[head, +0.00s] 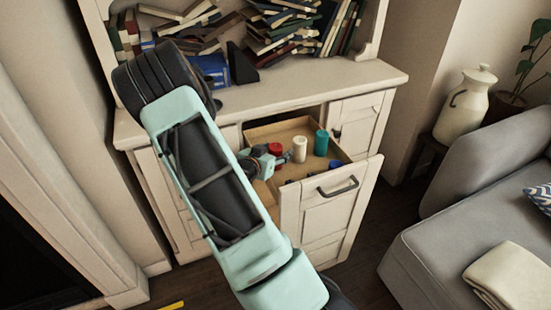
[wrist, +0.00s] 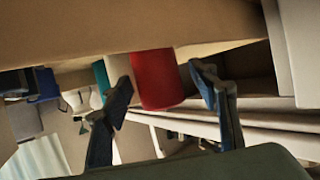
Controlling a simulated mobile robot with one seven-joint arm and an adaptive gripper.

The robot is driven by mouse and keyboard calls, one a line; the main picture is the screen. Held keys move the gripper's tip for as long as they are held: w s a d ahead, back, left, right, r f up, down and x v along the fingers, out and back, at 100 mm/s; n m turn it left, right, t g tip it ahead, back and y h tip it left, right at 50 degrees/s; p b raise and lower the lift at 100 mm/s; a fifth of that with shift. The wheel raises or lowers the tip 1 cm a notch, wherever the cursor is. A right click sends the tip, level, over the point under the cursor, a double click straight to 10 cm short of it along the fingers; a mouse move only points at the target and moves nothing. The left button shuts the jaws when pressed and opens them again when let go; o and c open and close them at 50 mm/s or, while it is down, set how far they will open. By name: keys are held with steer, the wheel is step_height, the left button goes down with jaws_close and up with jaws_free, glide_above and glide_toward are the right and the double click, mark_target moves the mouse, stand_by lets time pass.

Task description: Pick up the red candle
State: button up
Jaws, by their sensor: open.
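The red candle (head: 275,148) stands inside the open drawer (head: 345,172) of a white cabinet, seen in the head view left of a white candle. My gripper (head: 264,163) is at the drawer beside the red candle. In the wrist view the red candle (wrist: 156,78) shows large between the two dark fingers of my gripper (wrist: 160,80). The fingers are apart, with visible gaps on both sides of the candle. I cannot tell how far beyond the fingertips it is.
A white candle (head: 300,149) and a teal candle (head: 321,143) stand right of the red one in the drawer. The drawer's wooden walls are close around my gripper. The countertop (head: 300,85) with books is above. A grey sofa (head: 470,230) stands at the right.

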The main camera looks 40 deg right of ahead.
steer(key=shift+c, duration=0.6)
steer(key=c, duration=1.2)
steer(key=shift+r, duration=0.1)
steer(key=shift+c, duration=0.2)
